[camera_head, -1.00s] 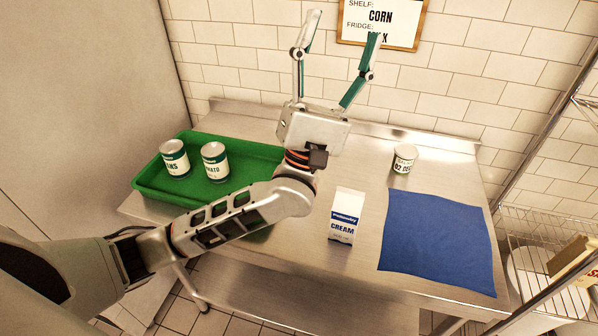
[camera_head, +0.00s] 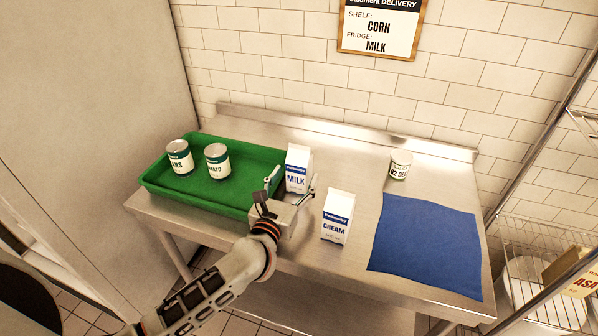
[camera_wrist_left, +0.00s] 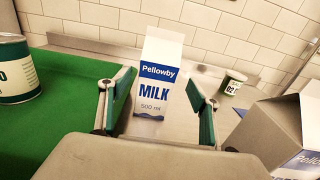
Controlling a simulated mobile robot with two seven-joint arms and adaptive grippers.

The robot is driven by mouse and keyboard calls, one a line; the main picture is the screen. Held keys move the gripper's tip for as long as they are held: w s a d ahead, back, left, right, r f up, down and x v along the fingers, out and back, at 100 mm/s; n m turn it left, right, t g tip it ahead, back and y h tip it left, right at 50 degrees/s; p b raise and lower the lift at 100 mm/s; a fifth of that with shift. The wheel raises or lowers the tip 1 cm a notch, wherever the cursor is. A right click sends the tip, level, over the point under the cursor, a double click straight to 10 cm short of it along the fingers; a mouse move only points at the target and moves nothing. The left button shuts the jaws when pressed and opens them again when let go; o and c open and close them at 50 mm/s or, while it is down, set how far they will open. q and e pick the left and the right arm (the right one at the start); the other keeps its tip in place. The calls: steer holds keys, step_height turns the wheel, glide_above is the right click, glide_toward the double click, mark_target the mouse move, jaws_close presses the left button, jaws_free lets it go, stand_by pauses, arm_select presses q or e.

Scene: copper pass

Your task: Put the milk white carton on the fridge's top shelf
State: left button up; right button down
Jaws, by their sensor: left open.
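The milk carton (camera_head: 297,170), white with a blue MILK label, stands upright on the steel table beside the green tray's right edge. My left gripper (camera_head: 292,190) is open on its near side, with a finger toward either side of it. In the left wrist view the milk carton (camera_wrist_left: 160,85) shows between the two open fingertips (camera_wrist_left: 158,98), its front facing me; I cannot tell whether they touch it. A plain grey upright surface (camera_head: 95,110) fills the left; I cannot tell if it is the fridge. No fridge shelf shows. My right gripper is not in view.
A cream carton (camera_head: 337,217) stands close to the gripper's right. The green tray (camera_head: 225,203) holds two cans. A wire rack (camera_head: 545,250) is at right. A sign (camera_head: 380,28) hangs on the wall.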

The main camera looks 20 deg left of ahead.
mark_target(299, 164)
arm_select(q)
steer(key=w, duration=0.5)
steer(key=shift+w+a, duration=0.15)
steer(key=shift+w, duration=0.15)
steer(key=c, duration=1.5)
steer(key=shift+r, duration=0.15)
steer(key=shift+c, duration=0.8)
steer(key=shift+r, duration=0.1)
